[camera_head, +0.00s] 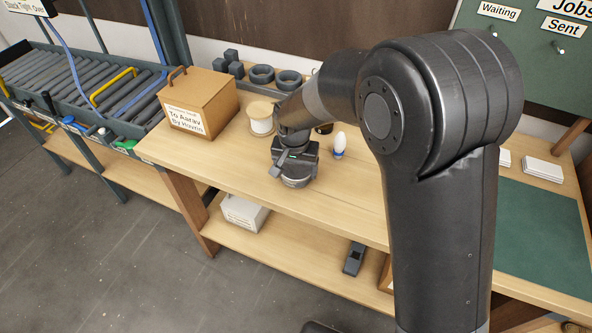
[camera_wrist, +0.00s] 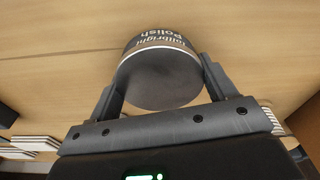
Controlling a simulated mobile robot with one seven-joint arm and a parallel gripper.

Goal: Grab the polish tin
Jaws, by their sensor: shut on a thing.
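The polish tin (camera_wrist: 160,78) is a round dark tin with a pale rim line and lettering with the word "Polish" on its side. It sits between both fingers of my gripper (camera_wrist: 161,84) in the wrist view, with a finger against each side. In the head view my gripper (camera_head: 295,166) points down over the wooden bench, and the lower edge of the tin (camera_head: 296,183) shows below it. I cannot tell whether the tin touches the bench top.
A cardboard box (camera_head: 198,103), a spool (camera_head: 262,120) and a white bulb (camera_head: 339,143) stand near my gripper on the bench (camera_head: 232,152). Dark rings (camera_head: 262,75) sit behind. My arm hides part of the bench. A green mat (camera_head: 540,235) lies right. The bench front is clear.

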